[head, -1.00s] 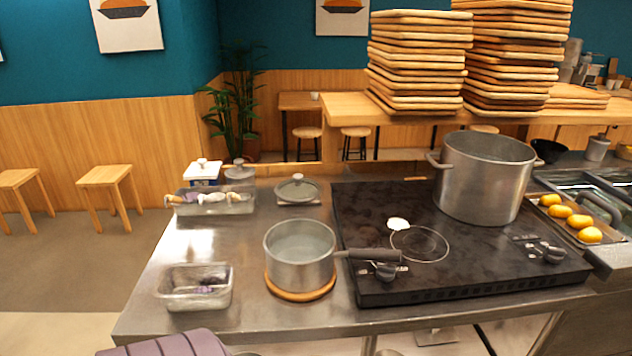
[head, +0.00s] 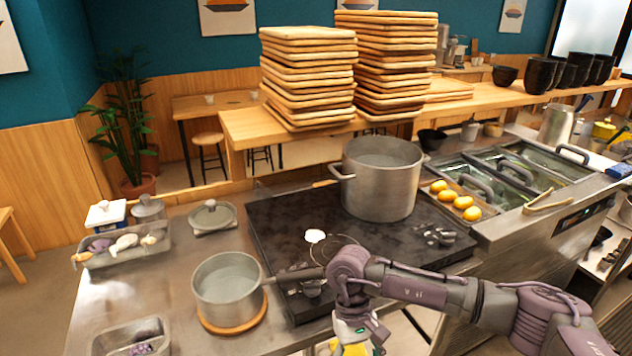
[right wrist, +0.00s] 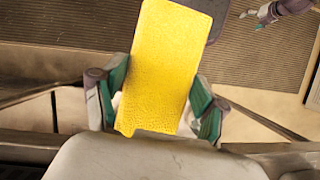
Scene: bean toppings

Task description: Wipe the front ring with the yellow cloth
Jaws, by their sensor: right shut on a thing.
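The black cooktop (head: 275,225) has a thin front ring (head: 345,241), partly hidden behind my right arm. A white spill (head: 315,236) lies at the ring's left edge. My right gripper (right wrist: 158,88) is shut on the yellow cloth (right wrist: 165,55), which hangs out flat between the fingers in the right wrist view. In the head view the cloth (head: 352,349) barely shows at the bottom edge, below the cooktop's front. What looks like my left gripper (right wrist: 265,13) shows small at the top right of the right wrist view; its jaws are unclear.
A saucepan (head: 228,289) stands on a wooden trivet left of the cooktop, its handle reaching over the cooktop's front left. A large pot (head: 380,185) stands at the back. A tray of yellow items (head: 430,203) lies right of it. Stacked boards (head: 310,80) are behind.

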